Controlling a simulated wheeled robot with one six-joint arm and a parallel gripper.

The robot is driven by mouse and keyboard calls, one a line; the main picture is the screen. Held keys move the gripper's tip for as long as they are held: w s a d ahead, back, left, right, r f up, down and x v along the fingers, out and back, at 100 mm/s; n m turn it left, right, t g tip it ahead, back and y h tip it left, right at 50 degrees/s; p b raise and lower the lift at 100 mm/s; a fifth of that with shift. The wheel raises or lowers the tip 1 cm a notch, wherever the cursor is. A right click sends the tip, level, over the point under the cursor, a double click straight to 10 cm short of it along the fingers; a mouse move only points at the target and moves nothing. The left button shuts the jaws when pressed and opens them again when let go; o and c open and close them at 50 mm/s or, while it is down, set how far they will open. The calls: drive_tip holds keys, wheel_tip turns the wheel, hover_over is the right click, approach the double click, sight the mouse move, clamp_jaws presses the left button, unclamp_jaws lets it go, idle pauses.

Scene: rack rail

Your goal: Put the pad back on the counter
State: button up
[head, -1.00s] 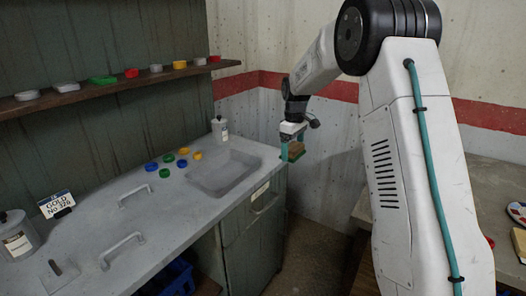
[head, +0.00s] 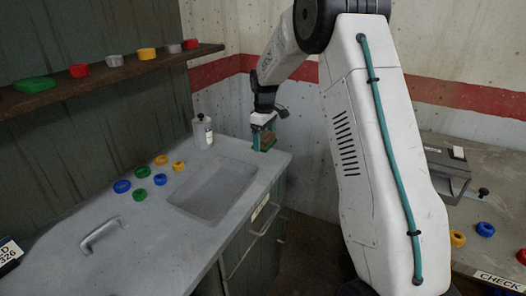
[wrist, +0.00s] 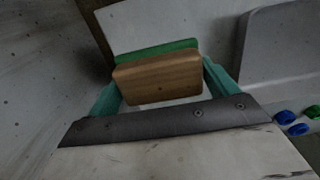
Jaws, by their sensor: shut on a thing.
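The pad, a small block with a brown face (wrist: 158,78) and a green layer (wrist: 155,50), is between the teal fingers of my gripper (wrist: 162,85). In the head view my gripper (head: 264,138) is shut on the pad (head: 267,143) at the far right corner of the grey counter (head: 150,245). The fingers point down. In the wrist view, pale grey counter top (wrist: 165,22) shows beyond the pad. I cannot tell whether the pad touches the counter.
A sink (head: 212,188) is set in the counter left of my gripper. A white bottle (head: 203,133) stands behind it. Several coloured rings (head: 140,195) lie left of the sink. A shelf (head: 110,74) with small containers hangs above. The wall is close behind.

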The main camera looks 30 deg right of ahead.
sight(264, 158)
drive_tip(key=shift+a+f, duration=0.15)
drive_tip(key=shift+f, duration=2.55)
drive_tip(key=shift+f, duration=0.15)
drive_tip(key=o, duration=0.8)
